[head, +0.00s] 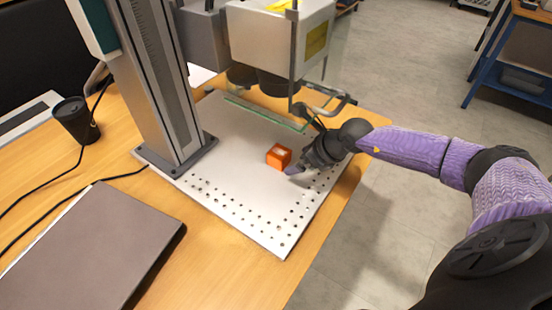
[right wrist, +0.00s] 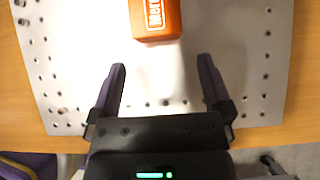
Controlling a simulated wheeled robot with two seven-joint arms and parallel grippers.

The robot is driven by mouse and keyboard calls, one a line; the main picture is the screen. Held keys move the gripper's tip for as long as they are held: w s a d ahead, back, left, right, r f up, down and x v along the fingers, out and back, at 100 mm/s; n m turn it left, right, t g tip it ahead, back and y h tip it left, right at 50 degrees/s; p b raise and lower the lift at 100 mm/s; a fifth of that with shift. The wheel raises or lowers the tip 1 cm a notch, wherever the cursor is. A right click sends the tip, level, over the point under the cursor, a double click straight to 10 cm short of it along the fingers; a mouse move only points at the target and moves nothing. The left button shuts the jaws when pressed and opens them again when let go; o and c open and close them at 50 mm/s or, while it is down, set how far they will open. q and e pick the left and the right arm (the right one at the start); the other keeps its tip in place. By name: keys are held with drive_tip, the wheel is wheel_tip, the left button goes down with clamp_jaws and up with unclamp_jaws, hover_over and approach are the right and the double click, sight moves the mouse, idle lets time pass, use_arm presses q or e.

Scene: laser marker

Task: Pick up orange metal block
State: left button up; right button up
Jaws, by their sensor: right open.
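The orange metal block (head: 278,156) sits on the white perforated plate (head: 240,208) of the laser marker, under its head. My right gripper (head: 297,166) is just to the right of the block, low over the plate. In the right wrist view the block (right wrist: 155,18) shows at the top with white lettering on it. The two fingers of my right gripper (right wrist: 161,80) are spread, with bare plate between them. The block lies ahead of the fingertips, apart from them. My left gripper is not in view.
The laser marker's grey column (head: 160,80) stands left of the block, and its head (head: 280,40) with a glass pane (head: 265,112) hangs above. A closed laptop (head: 95,250) and a black cup (head: 76,120) are on the wooden table to the left.

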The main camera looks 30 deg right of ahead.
sight(282, 153)
drive_tip(key=shift+w+a, duration=0.25)
drive_tip(key=shift+w, duration=0.25)
drive_tip(key=w, duration=0.1)
drive_tip(key=w+a+b, duration=0.1)
drive_tip(key=shift+w+a+f, duration=0.1)
drive_tip(key=shift+w, duration=0.25)
drive_tip(key=b+x, duration=0.1)
drive_tip(key=x, duration=0.2)
drive_tip(key=shift+b, duration=0.4)
drive_tip(key=shift+w, duration=0.1)
drive_tip(key=c, duration=1.2)
clamp_jaws()
